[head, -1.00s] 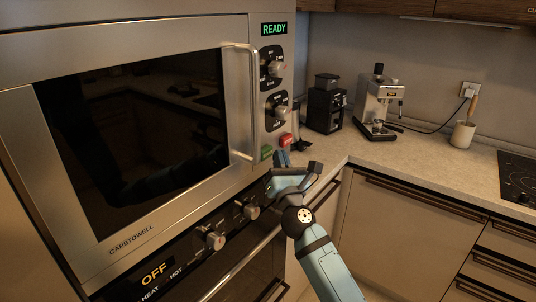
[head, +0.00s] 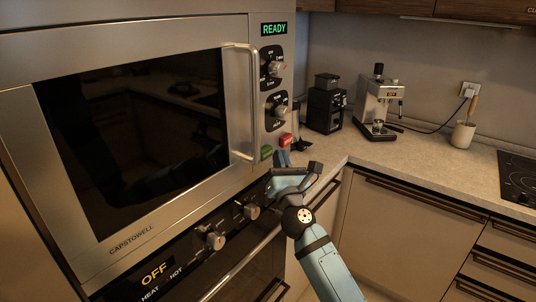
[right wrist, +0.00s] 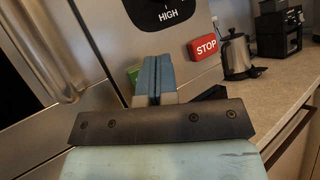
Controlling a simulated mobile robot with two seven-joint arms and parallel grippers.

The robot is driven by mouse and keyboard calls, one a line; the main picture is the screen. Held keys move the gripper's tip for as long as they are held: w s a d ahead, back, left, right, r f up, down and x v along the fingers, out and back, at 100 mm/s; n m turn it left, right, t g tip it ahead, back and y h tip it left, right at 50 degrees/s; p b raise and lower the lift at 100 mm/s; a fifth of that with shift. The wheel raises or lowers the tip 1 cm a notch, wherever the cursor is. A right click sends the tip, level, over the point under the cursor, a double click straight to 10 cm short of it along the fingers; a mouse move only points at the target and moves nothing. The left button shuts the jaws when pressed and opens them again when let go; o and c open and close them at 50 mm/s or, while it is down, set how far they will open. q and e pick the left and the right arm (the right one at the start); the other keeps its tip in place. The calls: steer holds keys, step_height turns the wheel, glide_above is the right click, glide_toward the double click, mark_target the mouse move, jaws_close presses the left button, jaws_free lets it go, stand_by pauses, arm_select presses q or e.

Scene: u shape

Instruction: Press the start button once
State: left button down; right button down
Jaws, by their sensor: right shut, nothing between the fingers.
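The microwave (head: 240,190) is at the left in the head view, its door shut and its display (head: 274,29) reading READY. The green button (head: 266,152) sits low on its control panel, left of the red button (head: 286,140). In the right wrist view the red button (right wrist: 203,47) reads STOP, and the green button (right wrist: 134,74) is partly hidden behind my fingers. My right gripper (head: 282,159) is shut and empty, just below and beside the green button. The right wrist view shows its blue fingers (right wrist: 154,78) together; I cannot tell whether they touch the button. My left gripper is not in view.
The microwave door handle (head: 241,105) stands out left of the panel. Oven knobs (head: 250,210) are below. A metal jug (right wrist: 236,56), a grinder (head: 325,104) and a coffee machine (head: 378,105) stand on the counter (head: 420,152) to the right.

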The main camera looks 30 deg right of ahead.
steer(key=shift+w+a, duration=0.1)
steer(key=shift+w, duration=0.05)
steer(key=shift+w+a, duration=0.1)
steer(key=shift+w, duration=0.15)
